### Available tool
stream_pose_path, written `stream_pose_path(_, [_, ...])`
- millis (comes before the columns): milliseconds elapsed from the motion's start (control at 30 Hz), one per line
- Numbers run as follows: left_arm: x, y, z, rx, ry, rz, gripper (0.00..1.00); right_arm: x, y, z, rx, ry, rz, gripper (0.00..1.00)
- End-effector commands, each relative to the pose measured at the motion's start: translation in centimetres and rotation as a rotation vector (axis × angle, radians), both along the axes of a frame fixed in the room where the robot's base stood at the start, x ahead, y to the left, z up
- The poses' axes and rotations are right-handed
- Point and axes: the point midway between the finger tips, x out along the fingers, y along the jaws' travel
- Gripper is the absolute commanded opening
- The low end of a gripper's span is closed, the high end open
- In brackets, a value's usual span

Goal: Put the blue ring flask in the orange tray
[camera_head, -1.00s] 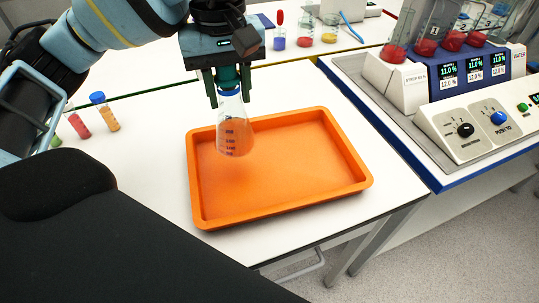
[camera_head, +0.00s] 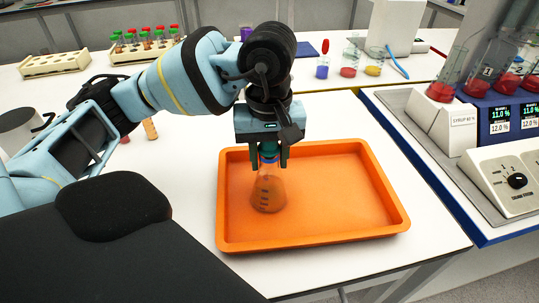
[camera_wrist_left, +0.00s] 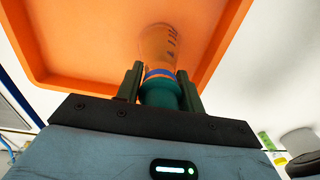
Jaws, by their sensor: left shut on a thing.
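The flask with a blue ring (camera_head: 268,189) is clear glass with dark markings and a teal stopper. It is upright inside the outline of the orange tray (camera_head: 330,243), near the tray's left side. Whether its base touches the tray floor I cannot tell. My left gripper (camera_head: 269,158) is shut on the flask's neck from above. In the left wrist view the two fingers (camera_wrist_left: 159,86) grip the teal stopper, with the blue ring just beyond it on the flask (camera_wrist_left: 160,45) and the orange tray (camera_wrist_left: 60,84) behind. My right gripper is not in view.
Small vials (camera_head: 150,128) stand on the white table at the left, behind my arm. Beakers with coloured liquid (camera_head: 349,68) and a tube rack (camera_head: 145,48) are on the back bench. A dispenser machine (camera_head: 500,185) stands at the right. The rest of the tray is empty.

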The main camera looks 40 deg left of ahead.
Motion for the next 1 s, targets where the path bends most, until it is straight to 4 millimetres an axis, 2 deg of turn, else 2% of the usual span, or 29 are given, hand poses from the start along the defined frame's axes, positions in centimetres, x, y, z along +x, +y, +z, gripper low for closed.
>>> stream_pose_path(400, [0.0,0.0,-0.6,-0.001,-0.001,-0.001,0.00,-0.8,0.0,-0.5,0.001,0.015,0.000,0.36])
stream_pose_path(433, [0.0,0.0,-0.5,0.000,0.000,-0.001,0.42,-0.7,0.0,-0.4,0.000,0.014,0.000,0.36])
stream_pose_path(567, [0.0,0.0,-0.5,-0.001,-0.001,-0.001,0.59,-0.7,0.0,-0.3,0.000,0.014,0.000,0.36])
stream_pose_path(867, [0.0,0.0,-0.3,0.000,-0.001,-0.001,0.60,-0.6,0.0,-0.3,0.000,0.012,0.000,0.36])
stream_pose_path(1000, [0.1,-0.1,0.6,-0.001,-0.005,-0.001,0.60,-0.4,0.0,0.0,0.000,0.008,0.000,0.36])
